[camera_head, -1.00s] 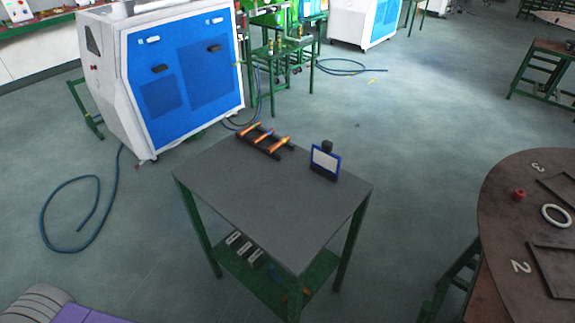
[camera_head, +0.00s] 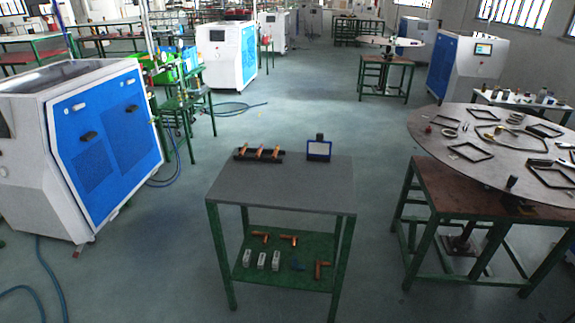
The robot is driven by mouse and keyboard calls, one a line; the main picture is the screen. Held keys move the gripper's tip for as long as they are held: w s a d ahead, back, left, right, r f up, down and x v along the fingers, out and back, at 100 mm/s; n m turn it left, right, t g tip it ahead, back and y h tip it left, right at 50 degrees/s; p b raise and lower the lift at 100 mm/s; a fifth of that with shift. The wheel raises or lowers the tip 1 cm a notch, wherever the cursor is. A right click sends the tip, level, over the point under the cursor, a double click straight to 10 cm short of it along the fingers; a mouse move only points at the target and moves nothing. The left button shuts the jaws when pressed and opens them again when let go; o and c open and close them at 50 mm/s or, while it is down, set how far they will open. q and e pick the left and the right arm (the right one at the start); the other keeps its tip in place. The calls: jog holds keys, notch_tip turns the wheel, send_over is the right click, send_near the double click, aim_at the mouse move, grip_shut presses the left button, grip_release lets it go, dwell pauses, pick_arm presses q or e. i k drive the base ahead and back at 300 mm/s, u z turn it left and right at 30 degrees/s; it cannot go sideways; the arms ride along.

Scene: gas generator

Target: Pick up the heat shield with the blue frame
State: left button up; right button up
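The heat shield with the blue frame (camera_head: 319,149) stands upright at the back of the grey table top (camera_head: 280,186), right of its middle. It has a pale panel inside the blue frame, a dark base and a dark knob behind its top. Nothing touches it from my side. Neither of my grippers shows in the head view, so their state is hidden.
A dark rack with several orange torches (camera_head: 259,153) lies left of the shield. The green lower shelf (camera_head: 275,280) holds small parts. A round table (camera_head: 500,150) with frames stands right, a blue-and-white machine (camera_head: 100,140) left.

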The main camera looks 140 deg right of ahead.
aim_at(318, 149)
jog(key=i, duration=0.5)
jog(key=z, duration=2.5)
jog(key=k, duration=0.3)
jog(key=z, duration=2.95)
jog(key=i, duration=1.3)
